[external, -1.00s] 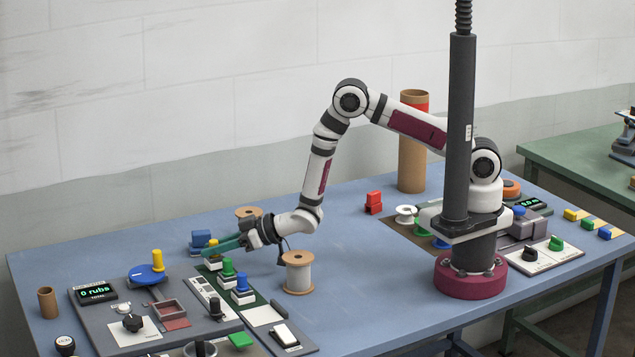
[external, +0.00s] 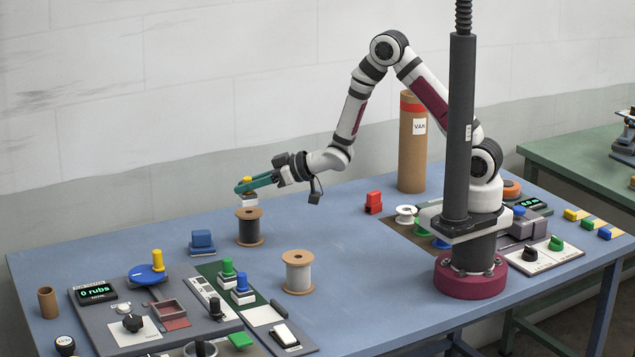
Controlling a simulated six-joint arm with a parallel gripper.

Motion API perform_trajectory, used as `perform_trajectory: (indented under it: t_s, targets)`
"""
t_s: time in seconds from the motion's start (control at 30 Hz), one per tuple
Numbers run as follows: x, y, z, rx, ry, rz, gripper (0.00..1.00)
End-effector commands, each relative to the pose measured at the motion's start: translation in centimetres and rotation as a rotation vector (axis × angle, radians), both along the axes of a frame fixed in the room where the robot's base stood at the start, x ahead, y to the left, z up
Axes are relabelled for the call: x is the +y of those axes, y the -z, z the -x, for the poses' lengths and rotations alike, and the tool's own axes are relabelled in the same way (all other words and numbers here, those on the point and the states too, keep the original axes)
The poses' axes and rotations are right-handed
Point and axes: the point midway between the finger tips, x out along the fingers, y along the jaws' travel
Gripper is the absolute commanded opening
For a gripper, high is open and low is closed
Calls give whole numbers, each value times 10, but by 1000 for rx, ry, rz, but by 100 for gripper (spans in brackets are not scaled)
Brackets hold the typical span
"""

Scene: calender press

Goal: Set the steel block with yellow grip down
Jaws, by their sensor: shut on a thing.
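The steel block with yellow grip (external: 249,199) is a small pale block with a yellow knob on top. My gripper (external: 248,184) has long green fingers and is shut on its yellow knob. The block is in the air above the blue table, and in the picture it shows just over the top of the dark spool (external: 249,228). I cannot tell whether it touches the spool's top or is apart from it.
Blocks with a green grip (external: 228,272) and a blue grip (external: 242,288) stand on a dark green strip. A blue block (external: 202,242) is left of the dark spool, a pale spool (external: 298,272) to its right. The table (external: 350,240) is clear right of the pale spool.

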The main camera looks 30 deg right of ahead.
Motion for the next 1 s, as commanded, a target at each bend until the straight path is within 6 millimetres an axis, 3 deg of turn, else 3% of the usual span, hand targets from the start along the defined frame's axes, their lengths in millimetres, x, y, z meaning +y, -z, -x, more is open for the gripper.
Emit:
perform_trajectory:
  t_s: [0.17,0.27,0.37,0.5,0.6,0.7,0.8,0.9,1.0]
  targets:
    - [-45,-12,-60,-2,247,-4,0]
    - [-85,-19,-96,-1,428,-5,0]
    - [-139,-24,-129,0,641,-4,0]
    - [-230,-25,-158,-1,982,-2,0]
    - [-299,-21,-162,0,1235,1,0]
    - [-358,-12,-153,-1,1468,3,0]
    - [-401,-3,-137,0,1659,4,0]
    - [-428,6,-122,-1,1791,3,0]
    - [-440,14,-113,0,1861,4,0]
